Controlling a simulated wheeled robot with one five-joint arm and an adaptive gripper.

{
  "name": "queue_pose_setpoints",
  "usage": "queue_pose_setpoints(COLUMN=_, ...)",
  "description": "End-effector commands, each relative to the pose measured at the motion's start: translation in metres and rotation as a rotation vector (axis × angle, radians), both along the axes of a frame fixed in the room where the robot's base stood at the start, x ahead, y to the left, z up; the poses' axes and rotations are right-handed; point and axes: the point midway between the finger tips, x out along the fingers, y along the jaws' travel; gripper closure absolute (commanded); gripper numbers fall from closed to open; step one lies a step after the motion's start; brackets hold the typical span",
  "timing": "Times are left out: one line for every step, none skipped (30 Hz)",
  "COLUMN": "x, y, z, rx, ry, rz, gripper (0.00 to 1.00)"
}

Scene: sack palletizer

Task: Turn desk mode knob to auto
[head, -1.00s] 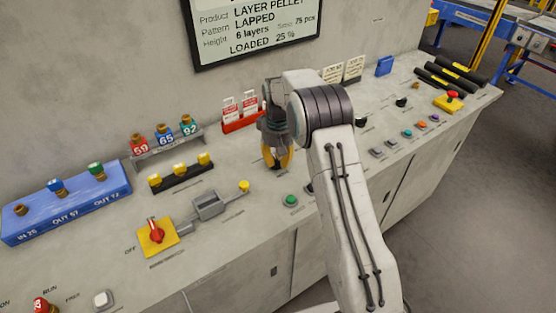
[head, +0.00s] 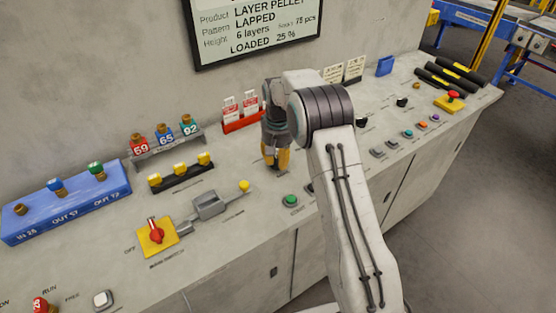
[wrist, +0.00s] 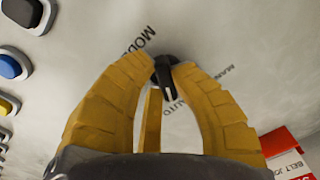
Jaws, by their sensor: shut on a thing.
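The mode knob (wrist: 164,75) is small and black with a pale pointer line. In the wrist view it sits between the tips of my gripper (wrist: 167,70), whose yellow fingers are closed on it from both sides. The pointer line points down in that view, roughly toward the printed AUTO label (wrist: 176,108). The MAN label (wrist: 228,75) is to the right and the MODE label (wrist: 138,40) is above. In the head view my gripper (head: 277,160) points down at the desk (head: 240,235), and its fingers hide the knob.
A red card holder (head: 240,123) stands just behind my gripper. A green button (head: 291,200) is in front of it. A yellow-plated red switch (head: 157,235) and a grey lever unit (head: 209,203) are to the left. Several coloured buttons lie right of my arm.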

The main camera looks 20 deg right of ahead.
Motion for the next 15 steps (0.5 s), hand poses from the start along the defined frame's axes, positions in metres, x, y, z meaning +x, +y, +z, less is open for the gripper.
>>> queue_pose_setpoints(x=-0.0013, y=0.0002, z=-0.0019, rx=0.000, ry=0.005, rz=-0.002, gripper=1.00)
queue_pose_setpoints(x=-0.0013, y=0.0002, z=-0.0019, rx=0.000, ry=0.005, rz=-0.002, gripper=1.00)
queue_pose_setpoints(x=-0.0013, y=0.0002, z=-0.0019, rx=0.000, ry=0.005, rz=-0.002, gripper=1.00)
queue_pose_setpoints(x=-0.0013, y=0.0002, z=-0.0019, rx=0.000, ry=0.005, rz=-0.002, gripper=1.00)
queue_pose_setpoints(x=-0.0014, y=0.0002, z=-0.0019, rx=0.000, ry=0.006, rz=-0.001, gripper=0.77)
queue_pose_setpoints(x=-0.0013, y=0.0002, z=-0.0019, rx=0.000, ry=0.005, rz=-0.001, gripper=0.74)
queue_pose_setpoints(x=-0.0012, y=0.0002, z=-0.0017, rx=0.000, ry=0.005, rz=-0.001, gripper=0.71)
queue_pose_setpoints(x=-0.0011, y=0.0001, z=-0.0016, rx=0.000, ry=0.005, rz=-0.001, gripper=0.68)
queue_pose_setpoints(x=-0.0010, y=0.0001, z=-0.0014, rx=0.000, ry=0.004, rz=-0.001, gripper=0.65)
queue_pose_setpoints(x=-0.0009, y=0.0002, z=-0.0013, rx=0.000, ry=0.004, rz=0.000, gripper=0.62)
queue_pose_setpoints(x=-0.0008, y=0.0002, z=-0.0012, rx=0.000, ry=0.003, rz=0.000, gripper=0.59)
queue_pose_setpoints(x=-0.0007, y=0.0002, z=-0.0010, rx=0.000, ry=0.003, rz=0.000, gripper=0.56)
queue_pose_setpoints(x=-0.0006, y=0.0001, z=-0.0009, rx=0.000, ry=0.003, rz=0.000, gripper=0.53)
queue_pose_setpoints(x=-0.0005, y=0.0001, z=-0.0008, rx=0.000, ry=0.002, rz=0.000, gripper=0.52)
queue_pose_setpoints(x=-0.0005, y=0.0001, z=-0.0007, rx=0.000, ry=0.002, rz=0.000, gripper=0.52)
